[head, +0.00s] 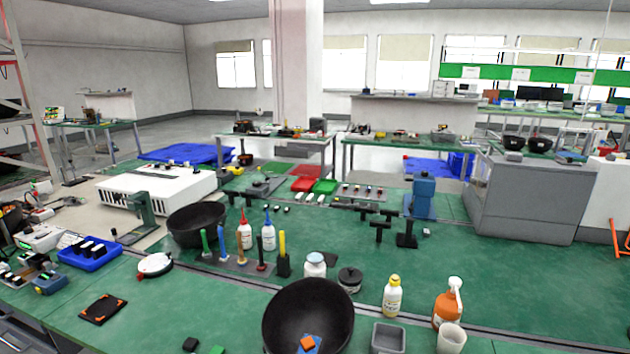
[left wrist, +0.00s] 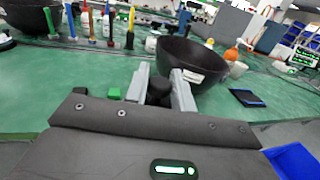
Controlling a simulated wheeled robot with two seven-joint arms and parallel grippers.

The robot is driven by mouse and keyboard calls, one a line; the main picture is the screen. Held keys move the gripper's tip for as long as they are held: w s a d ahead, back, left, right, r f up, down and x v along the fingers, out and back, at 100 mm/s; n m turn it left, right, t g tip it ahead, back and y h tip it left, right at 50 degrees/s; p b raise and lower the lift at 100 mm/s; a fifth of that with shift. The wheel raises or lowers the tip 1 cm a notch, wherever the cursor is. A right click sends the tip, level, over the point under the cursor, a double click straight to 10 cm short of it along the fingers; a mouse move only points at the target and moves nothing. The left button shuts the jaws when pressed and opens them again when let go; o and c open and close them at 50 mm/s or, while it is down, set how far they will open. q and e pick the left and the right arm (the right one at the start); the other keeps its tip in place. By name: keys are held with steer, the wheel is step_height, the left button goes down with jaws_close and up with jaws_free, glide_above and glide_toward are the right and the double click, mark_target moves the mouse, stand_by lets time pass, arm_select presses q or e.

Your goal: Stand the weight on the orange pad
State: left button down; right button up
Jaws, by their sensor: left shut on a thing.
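My left gripper (left wrist: 160,82) shows in the left wrist view, its two grey fingers shut on a dark object, apparently the weight (left wrist: 160,93). The weight is partly hidden by the fingers, so its full shape and tilt cannot be told. It is seen against the green table near the large black bowl. In the head view, a flat dark square pad with orange corner marks (head: 103,308) lies on the table at the lower left, bare on top. Neither gripper shows in the head view.
The large black bowl (head: 308,318) holds a blue and orange item. A small black block (head: 190,343) and a green block (head: 217,350) lie at the front edge. A white round dial (head: 155,265) and a blue tray (head: 90,252) stand behind the pad.

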arm_select(q)
steer(key=shift+r, duration=0.2)
step_height(320, 180, up, 14)
steer(key=p, duration=1.3)
steer(key=shift+f+p, duration=0.25)
steer(key=shift+p, duration=0.1)
